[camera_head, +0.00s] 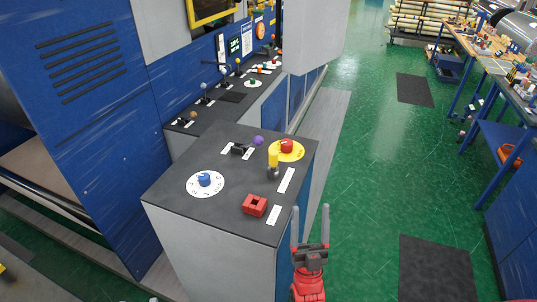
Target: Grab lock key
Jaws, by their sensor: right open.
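A dark-topped control console (215,220) stands in the middle of the head view. On it are a red square hollow block (255,205), a blue knob (204,179) on a white numbered dial, and a red button (287,146) on a yellow disc. A yellow-topped upright piece (273,158), a small black piece (238,150) and a purple ball knob (258,141) are there too. I cannot tell which of these is the lock key. My right gripper (310,225) is open and empty, beside the console's near right corner. My left gripper is out of view.
A lower panel with levers and knobs (232,97) runs behind the console. A blue machine wall (90,110) stands at the left. Workbenches with tools (490,55) line the right. The green floor (370,170) between is mostly clear, with dark mats (435,268).

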